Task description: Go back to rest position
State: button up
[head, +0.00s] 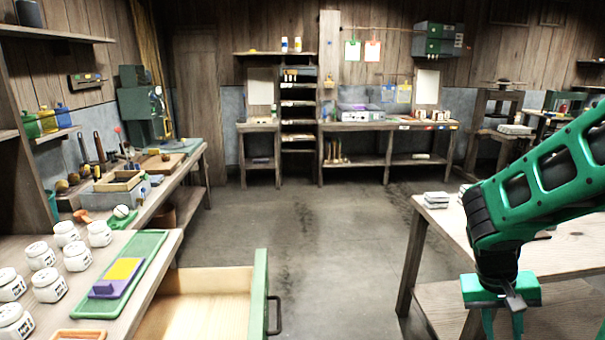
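My green arm reaches in from the right edge in the head view. My gripper (504,318) points down at the lower right, in front of the right-hand wooden table. Its two green fingers are spread apart and run out of the frame at the bottom, so their tips are hidden. I see nothing between the visible parts of the fingers.
An open, empty-looking drawer (262,300) juts out at the lower left. The left bench holds several white jars (47,285) and a green tray (141,248). The right table (445,232) carries white stacks (436,200). The middle floor (310,225) is clear.

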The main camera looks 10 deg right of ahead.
jog(key=s+a+r+t+y, duration=0.1)
jog(key=s+a+r+y, duration=0.3)
jog(key=s+r, duration=0.4)
jog(key=shift+s+a+m, duration=0.4)
jog(key=shift+s+a, duration=0.35)
jog(key=shift+s, duration=0.25)
jog(key=shift+a, duration=0.1)
